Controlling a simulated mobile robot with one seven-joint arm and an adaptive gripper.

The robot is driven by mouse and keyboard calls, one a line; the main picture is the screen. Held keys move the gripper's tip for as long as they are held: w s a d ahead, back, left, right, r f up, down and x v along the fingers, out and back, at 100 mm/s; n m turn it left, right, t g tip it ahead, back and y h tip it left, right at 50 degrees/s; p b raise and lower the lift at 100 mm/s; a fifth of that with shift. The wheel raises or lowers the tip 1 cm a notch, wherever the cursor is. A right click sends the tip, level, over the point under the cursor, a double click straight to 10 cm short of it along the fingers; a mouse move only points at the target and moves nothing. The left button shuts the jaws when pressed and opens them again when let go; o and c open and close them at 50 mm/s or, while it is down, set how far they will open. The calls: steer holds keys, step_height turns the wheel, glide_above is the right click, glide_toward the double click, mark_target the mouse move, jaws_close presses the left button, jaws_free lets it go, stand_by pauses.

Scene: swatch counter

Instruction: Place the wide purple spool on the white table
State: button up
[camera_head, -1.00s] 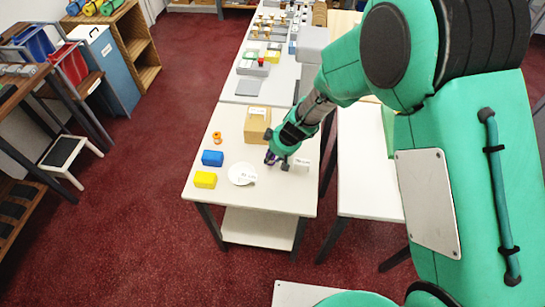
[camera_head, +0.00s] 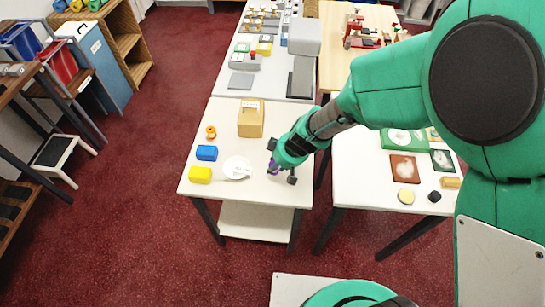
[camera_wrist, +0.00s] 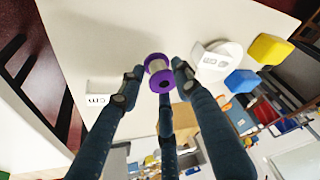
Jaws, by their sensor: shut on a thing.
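The wide purple spool (camera_wrist: 159,72) has purple flanges and a pale core. In the wrist view it sits between the fingers of my gripper (camera_wrist: 157,78), which is shut on it. In the head view, only a bit of the purple spool (camera_head: 272,167) shows beside my gripper (camera_head: 282,172), over the right part of an off-white table (camera_head: 223,178). I cannot tell whether the spool touches the tabletop. Another white table (camera_head: 365,180) stands to the right, partly behind my arm, with swatch cards and small items on it.
Near my gripper are a white round dish (camera_head: 236,168), a blue block (camera_head: 206,153), a yellow block (camera_head: 200,174), an orange spool (camera_head: 211,132) and a cardboard box (camera_head: 251,119). A white card (camera_wrist: 103,92) stands near the spool. A gap separates the two tables.

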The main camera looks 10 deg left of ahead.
steer(key=shift+s+d+r, duration=0.1)
steer(key=shift+s+d, duration=0.35)
steer(key=shift+s, duration=0.5)
steer(key=shift+s+d+r, duration=0.1)
steer(key=shift+s+d, duration=0.35)
steer(key=shift+s, duration=0.45)
steer(key=shift+s+d+r, duration=0.1)
steer(key=shift+s+d, duration=0.35)
steer(key=shift+s, duration=0.5)
steer(key=w+d+r+m+h+p, duration=0.1)
steer(key=w+d+m+p, duration=0.2)
steer(key=w+d, duration=0.3)
steer(key=w+d+r+m+t+h+p, duration=0.1)
steer(key=w+d+m+p, duration=0.3)
steer(key=w+d, duration=0.2)
steer(key=w+d+r+m+h+p, duration=0.1)
steer(key=w+d+m+p, duration=0.2)
steer(key=w+d, duration=0.3)
steer(key=shift+w+d+r+t+p, duration=0.1)
steer(key=shift+d+r+t+p, duration=0.05)
steer(key=shift+d, duration=0.55)
steer(key=shift+w+d+r+t+p, duration=0.1)
steer(key=shift+w+d+p, duration=0.05)
steer(key=shift+d, duration=0.55)
steer(key=shift+w+d+r+t+p, duration=0.1)
steer(key=shift+d+r+t+p, duration=0.05)
steer(key=shift+d, duration=0.55)
steer(key=shift+w+d+m+h, duration=0.3)
steer(key=shift+d+m, duration=0.1)
steer(key=shift+d, duration=0.2)
